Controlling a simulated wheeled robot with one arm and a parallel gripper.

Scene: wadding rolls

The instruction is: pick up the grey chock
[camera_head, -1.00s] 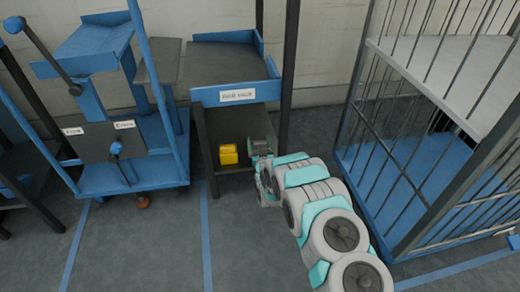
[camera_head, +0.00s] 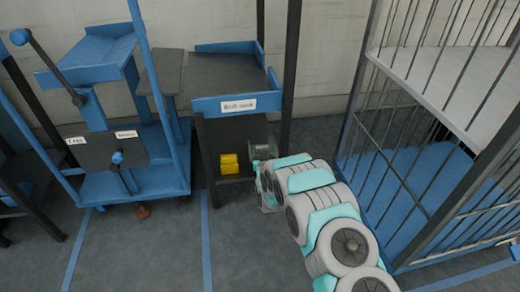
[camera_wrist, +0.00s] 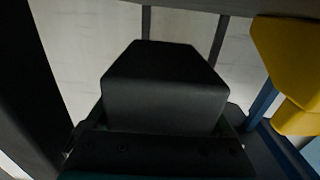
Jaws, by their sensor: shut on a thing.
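The grey chock (camera_wrist: 165,85) fills the middle of the wrist view as a dark block with a sloped top. My gripper (camera_wrist: 158,128) is shut on it; its dark body shows along the bottom. In the head view my gripper (camera_head: 263,152) is inside the lower bay of the rack, right of a yellow chock (camera_head: 230,164). The grey chock cannot be made out clearly there, behind my gripper and arm. The yellow chock also shows at the upper right of the wrist view (camera_wrist: 290,70), apart from the held one.
The rack (camera_head: 224,106) has dark posts and an upper shelf with a blue lip close above my gripper. A blue machine (camera_head: 130,180) stands at the left. A barred cage (camera_head: 400,190) stands at the right, near my arm. The floor in front is clear.

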